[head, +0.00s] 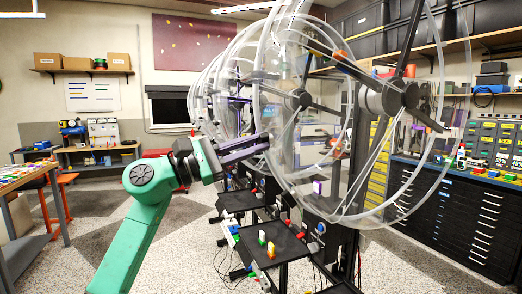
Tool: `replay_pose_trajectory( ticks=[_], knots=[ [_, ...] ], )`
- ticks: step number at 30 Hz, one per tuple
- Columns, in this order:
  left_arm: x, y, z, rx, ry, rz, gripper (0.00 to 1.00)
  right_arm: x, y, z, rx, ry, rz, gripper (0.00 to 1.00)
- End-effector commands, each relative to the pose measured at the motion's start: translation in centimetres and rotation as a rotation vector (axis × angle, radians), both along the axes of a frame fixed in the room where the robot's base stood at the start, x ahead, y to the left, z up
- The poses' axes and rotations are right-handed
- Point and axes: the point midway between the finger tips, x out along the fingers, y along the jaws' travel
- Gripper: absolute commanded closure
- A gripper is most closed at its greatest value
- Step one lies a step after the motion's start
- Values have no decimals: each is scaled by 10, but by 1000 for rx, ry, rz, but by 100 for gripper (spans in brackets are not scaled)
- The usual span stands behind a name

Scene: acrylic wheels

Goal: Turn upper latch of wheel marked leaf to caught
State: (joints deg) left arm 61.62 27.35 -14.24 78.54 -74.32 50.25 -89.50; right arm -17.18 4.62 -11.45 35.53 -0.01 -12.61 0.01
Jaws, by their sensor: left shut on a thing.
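Large clear acrylic wheels stand upright in a row, the nearest on the right with a dark hub (392,97) and dark spokes. A second wheel (262,92) overlaps it on the left. I cannot make out a leaf mark on any wheel. My left gripper (266,141), with purple fingers on a green arm, reaches in from the left to the left rim of the front wheels. It is shut on a small part there, which the fingers hide; I cannot tell which latch it is. An orange piece (340,55) shows near the top. My right gripper is out of view.
Black trays (285,246) with small coloured blocks stand below the wheels on dark posts. A dark drawer cabinet (470,215) is at the right. A table (28,178) stands at the far left. The speckled floor left of the wheels is mostly free.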

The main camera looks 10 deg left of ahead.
Motion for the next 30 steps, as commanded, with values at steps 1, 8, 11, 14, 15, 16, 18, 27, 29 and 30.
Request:
replay_pose_trajectory(
  ticks=[1, 8, 11, 14, 15, 16, 18, 27, 29, 30],
  knots=[
    [0, 0, 0, 0, 1, 0, 100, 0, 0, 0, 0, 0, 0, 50],
    [0, 0, -3, 40, -65, 20, 100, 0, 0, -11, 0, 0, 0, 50],
    [0, 0, -3, 80, -127, 39, 100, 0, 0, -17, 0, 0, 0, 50],
    [0, 0, -3, 121, -193, 59, 100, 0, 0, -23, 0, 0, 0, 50],
    [0, 0, -3, 139, -221, 68, 100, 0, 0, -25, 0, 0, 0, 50],
    [0, 0, -3, 152, -242, 74, 100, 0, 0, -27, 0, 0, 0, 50],
    [0, 0, -2, 182, -290, 88, 100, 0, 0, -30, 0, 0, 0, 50],
    [0, 0, 0, 207, -327, 100, 100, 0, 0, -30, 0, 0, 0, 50],
    [0, 0, 0, 209, -331, 101, 100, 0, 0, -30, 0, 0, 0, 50],
    [0, 0, -1, 217, -342, 104, 100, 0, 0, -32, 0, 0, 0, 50]
  ],
)
